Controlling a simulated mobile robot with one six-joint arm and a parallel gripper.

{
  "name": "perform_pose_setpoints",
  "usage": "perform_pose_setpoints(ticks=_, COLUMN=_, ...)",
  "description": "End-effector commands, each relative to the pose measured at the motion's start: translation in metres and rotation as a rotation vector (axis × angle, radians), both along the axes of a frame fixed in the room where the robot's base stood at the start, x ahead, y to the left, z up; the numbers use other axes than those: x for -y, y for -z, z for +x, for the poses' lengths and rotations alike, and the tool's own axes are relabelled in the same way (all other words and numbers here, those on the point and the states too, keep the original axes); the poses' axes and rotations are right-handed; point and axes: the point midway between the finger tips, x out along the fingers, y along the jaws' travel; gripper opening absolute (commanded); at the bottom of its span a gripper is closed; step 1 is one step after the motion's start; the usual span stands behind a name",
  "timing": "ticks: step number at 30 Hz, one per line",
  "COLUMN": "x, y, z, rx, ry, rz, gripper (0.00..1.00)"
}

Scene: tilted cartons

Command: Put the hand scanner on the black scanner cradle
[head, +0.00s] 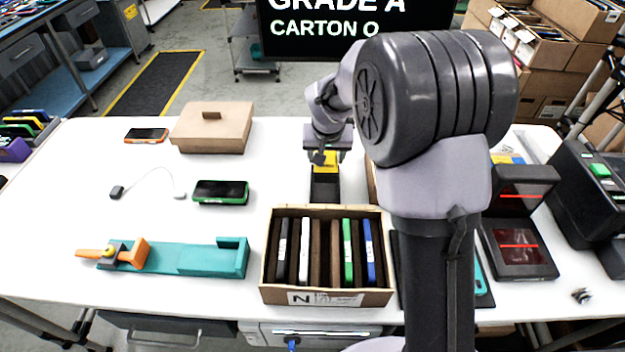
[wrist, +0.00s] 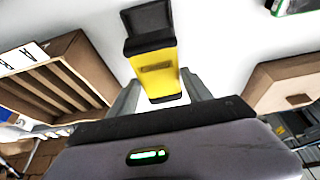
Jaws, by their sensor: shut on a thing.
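The hand scanner is a yellow block (head: 325,160) under my gripper (head: 325,154), near the back middle of the white table. In the wrist view the scanner's yellow body (wrist: 157,75) lies between my two fingers (wrist: 160,88), which are shut on it. In the wrist view a black, squarish part (wrist: 148,20) adjoins the scanner's far end. My wrist partly hides the scanner from the head camera.
A lidded tan box (head: 212,127) and a green-edged phone (head: 221,191) lie to the left. Another carton (wrist: 55,78) is close beside my gripper. Bare table lies left of the cradle.

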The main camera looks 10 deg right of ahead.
Motion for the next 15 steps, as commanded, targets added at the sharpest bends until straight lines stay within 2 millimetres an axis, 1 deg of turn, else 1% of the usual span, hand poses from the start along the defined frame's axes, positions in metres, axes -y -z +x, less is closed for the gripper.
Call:
perform_pose_setpoints(ticks=1, x=0.000, y=0.017, z=0.000, rx=-0.002, ry=-0.001, rz=-0.001, gripper=0.26)
perform_pose_setpoints(ticks=5, x=0.000, y=0.041, z=-0.001, rx=-0.001, ry=-0.002, rz=-0.001, gripper=0.26)
perform_pose_setpoints(ticks=6, x=0.000, y=0.051, z=-0.001, rx=-0.002, ry=-0.001, rz=-0.001, gripper=0.26)
perform_pose_setpoints(ticks=9, x=0.000, y=0.070, z=-0.001, rx=-0.002, ry=-0.001, rz=-0.001, gripper=0.26)
perform_pose_setpoints(ticks=15, x=0.000, y=0.068, z=0.000, rx=0.001, ry=-0.001, rz=-0.001, gripper=0.26)
